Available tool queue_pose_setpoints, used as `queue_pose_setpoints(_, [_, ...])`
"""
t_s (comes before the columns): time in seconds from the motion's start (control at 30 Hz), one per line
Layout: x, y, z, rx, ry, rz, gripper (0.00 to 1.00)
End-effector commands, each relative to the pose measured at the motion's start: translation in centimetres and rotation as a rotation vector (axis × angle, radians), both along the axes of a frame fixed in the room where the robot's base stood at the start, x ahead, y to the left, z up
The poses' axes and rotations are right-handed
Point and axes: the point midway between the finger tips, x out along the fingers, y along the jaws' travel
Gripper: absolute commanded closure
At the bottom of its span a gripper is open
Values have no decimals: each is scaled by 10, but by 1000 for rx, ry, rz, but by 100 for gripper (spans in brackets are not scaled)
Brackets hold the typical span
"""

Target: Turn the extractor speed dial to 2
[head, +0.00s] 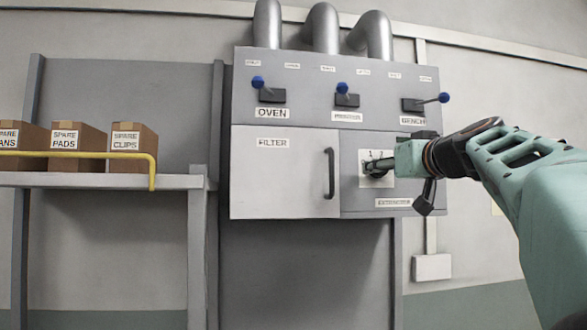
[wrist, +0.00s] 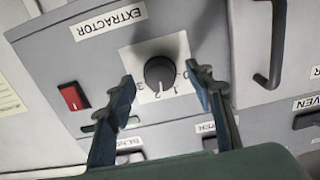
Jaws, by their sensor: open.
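The extractor speed dial is a round black knob (wrist: 160,73) on a white plate with numerals, on the grey panel. In the wrist view its white pointer mark faces the lower side, near the 1 and 2; exactly which it points at is hard to tell. My gripper (wrist: 160,79) is open, with one finger on each side of the dial and a visible gap to both. In the head view my gripper (head: 376,167) is in front of the dial plate (head: 366,182) and mostly hides the knob. The EXTRACTOR label (head: 394,202) is below the plate.
A red switch (wrist: 73,96) is beside the dial. The FILTER door (head: 280,185) with its black handle (head: 329,173) is left of the dial. Blue-knobbed levers (head: 343,89) line the panel above. A shelf (head: 100,181) with boxes stands left.

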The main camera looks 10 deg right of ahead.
Motion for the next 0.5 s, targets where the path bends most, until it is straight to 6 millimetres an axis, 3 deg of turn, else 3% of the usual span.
queue_pose_setpoints(0.5, [1,-3,0,0,0,-1,52])
